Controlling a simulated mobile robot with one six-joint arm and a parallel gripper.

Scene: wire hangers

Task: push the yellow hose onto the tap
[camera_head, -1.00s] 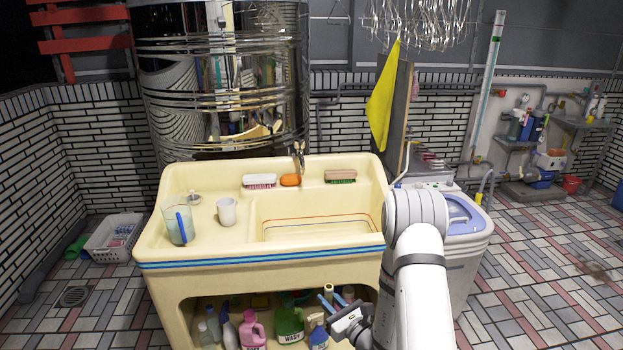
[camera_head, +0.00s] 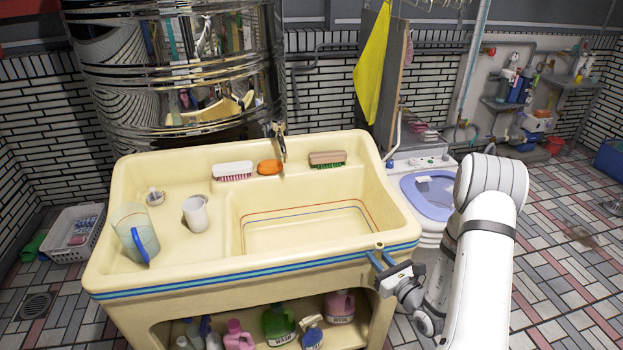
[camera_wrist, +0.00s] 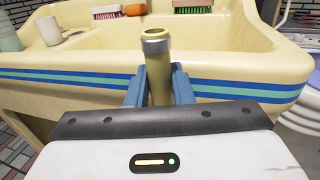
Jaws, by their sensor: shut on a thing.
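My gripper (camera_head: 376,260) is shut on the yellow hose, in front of the sink's front right edge. The hose end (camera_head: 379,246) is a short, pale yellow tube. It shows larger in the wrist view (camera_wrist: 157,72), upright between my two blue fingers, with a grey band below its open mouth. The rest of the hose below the fingers is hidden. The metal tap (camera_head: 281,141) stands at the back rim of the cream sink (camera_head: 180,262), well beyond and to the left of my gripper. I cannot make out the tap in the wrist view.
A white brush (camera_head: 232,171), orange soap (camera_head: 269,167) and brown brush (camera_head: 327,159) lie along the back ledge. A cup (camera_head: 195,214) and jug (camera_head: 134,238) stand on the left. The washing machine (camera_head: 430,190) is at the right. The basin is clear.

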